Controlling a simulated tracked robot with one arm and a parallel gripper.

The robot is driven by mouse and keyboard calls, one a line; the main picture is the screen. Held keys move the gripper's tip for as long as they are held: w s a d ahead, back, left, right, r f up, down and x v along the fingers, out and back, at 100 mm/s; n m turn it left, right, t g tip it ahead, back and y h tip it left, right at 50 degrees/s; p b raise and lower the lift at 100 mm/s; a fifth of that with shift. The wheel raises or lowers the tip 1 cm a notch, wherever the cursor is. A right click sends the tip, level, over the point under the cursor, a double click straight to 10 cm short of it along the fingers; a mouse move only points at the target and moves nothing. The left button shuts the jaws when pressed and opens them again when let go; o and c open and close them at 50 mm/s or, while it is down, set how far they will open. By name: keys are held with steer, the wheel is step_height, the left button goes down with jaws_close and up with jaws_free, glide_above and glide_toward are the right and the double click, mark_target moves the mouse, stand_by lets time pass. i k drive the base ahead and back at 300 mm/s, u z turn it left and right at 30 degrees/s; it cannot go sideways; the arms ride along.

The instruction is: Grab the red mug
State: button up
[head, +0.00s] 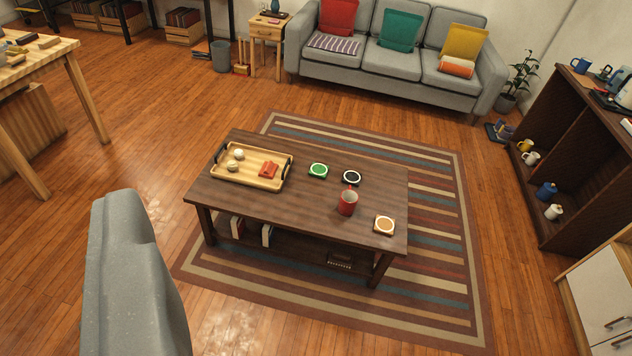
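The red mug (348,202) stands upright on the dark wooden coffee table (310,218), right of the middle of the table top. Nothing touches it that I can see. A grey part of my gripper (130,270) rises at the lower left of the view, well apart from the mug and in front of the table. Only this one piece shows, so whether the gripper is open or shut cannot be told.
Near the mug lie a green coaster (318,170), a dark coaster (351,177) and a tan coaster (384,224). A wooden tray (268,182) sits at the table's left. A striped rug (440,290) lies beneath. A sofa (385,62) stands behind; open floor surrounds.

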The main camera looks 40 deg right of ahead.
mark_target(349, 199)
steer(key=z, duration=0.25)
steer(key=i, duration=1.3)
steer(key=z, duration=1.15)
steer(key=i, duration=0.65)
steer(key=z, duration=0.4)
steer(key=k, duration=0.85)
steer(key=z, duration=0.25)
steer(key=i, duration=0.85)
steer(key=u, duration=0.15)
